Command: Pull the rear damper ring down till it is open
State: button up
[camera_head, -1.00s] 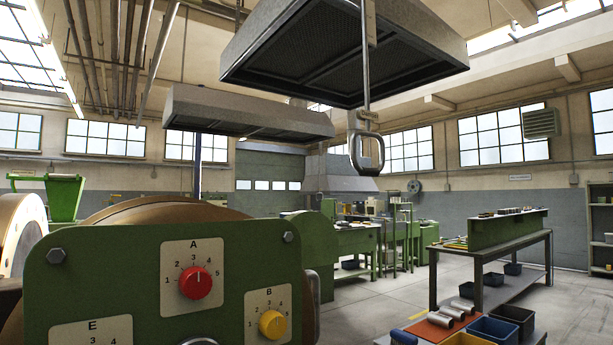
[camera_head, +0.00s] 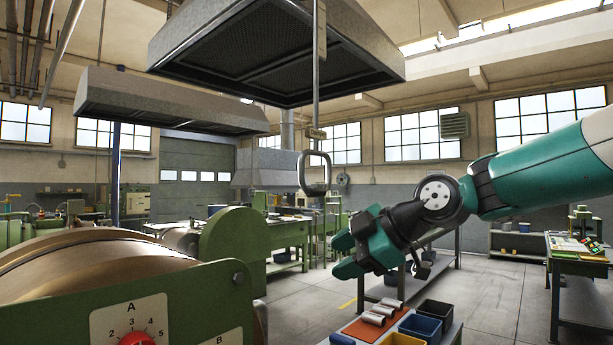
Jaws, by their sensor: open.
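A metal pull ring (camera_head: 315,188) hangs on a thin vertical rod in the middle of the head view, below the large near hood (camera_head: 270,55). A small tag sits on the rod above the ring. A second, farther hood (camera_head: 165,103) is at the left; I see no separate ring clearly under it. I cannot tell from this view which damper the hanging ring belongs to. My gripper (camera_head: 341,256) is open and empty, with its fingers pointing left. In the picture it is below and slightly right of the ring, apart from it.
A green machine with a red knob (camera_head: 137,339) and a large bronze drum (camera_head: 90,265) fills the lower left. A bench with bins (camera_head: 420,325) stands below my arm. Another table (camera_head: 580,265) is at the right. Open floor lies between the benches.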

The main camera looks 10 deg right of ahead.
aim_at(320, 192)
jog(key=w+d+r+n+t+y+p, duration=0.1)
jog(key=w+d+r+n+t+p, duration=0.15)
jog(key=w+d+r, duration=0.35)
jog(key=w+d+r+n+t+p, duration=0.1)
jog(key=w+d+r+n+t, duration=0.2)
jog(key=r, duration=0.4)
jog(key=shift+n+g, duration=0.45)
jog(key=shift+n, duration=0.2)
jog(key=p+x, duration=0.9)
jog(key=x, duration=0.6)
jog(key=shift+w+a, duration=0.1)
jog(key=shift+w, duration=0.35)
jog(key=shift+w+a+f, duration=0.25)
jog(key=shift+w+f, duration=0.1)
jog(key=shift+w, duration=0.05)
grip_shut()
